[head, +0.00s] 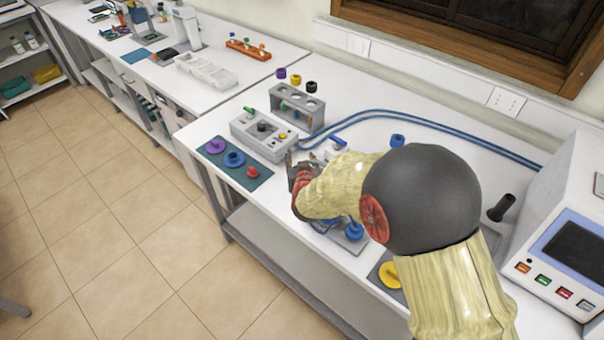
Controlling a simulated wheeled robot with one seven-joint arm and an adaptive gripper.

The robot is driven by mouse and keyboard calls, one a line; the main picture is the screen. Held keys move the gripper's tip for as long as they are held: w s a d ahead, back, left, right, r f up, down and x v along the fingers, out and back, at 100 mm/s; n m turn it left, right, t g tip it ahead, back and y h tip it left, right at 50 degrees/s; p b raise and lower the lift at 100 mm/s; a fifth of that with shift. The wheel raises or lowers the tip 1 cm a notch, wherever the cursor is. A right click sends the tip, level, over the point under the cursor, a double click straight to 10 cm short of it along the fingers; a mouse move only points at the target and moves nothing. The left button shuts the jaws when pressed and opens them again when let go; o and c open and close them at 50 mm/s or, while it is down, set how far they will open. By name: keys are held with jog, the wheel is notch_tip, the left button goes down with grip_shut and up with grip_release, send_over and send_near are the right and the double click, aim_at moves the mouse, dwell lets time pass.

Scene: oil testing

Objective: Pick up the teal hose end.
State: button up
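My gripper (301,158) is over the near table, beside the grey block fixture and close to the mat's right edge. Its two fingertips look apart, with nothing clearly seen between them. Blue hose (440,122) runs in two strands along the back of the table, curving down to the left toward the fixture and my gripper. A hose end that is clearly teal cannot be picked out. My forearm and wrist hide much of the table's middle, and the hose's lower part is partly hidden there.
A grey fixture (250,133) and a tube rack (285,103) stand behind my gripper. A dark teal mat (222,166) holds purple, blue and red knobs. A white instrument (560,185) stands at right. Blue parts (354,232) lie below my wrist.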

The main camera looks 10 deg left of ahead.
jog(key=shift+f, duration=0.1)
jog(key=c, duration=1)
jog(key=shift+s+f, duration=0.1)
grip_shut()
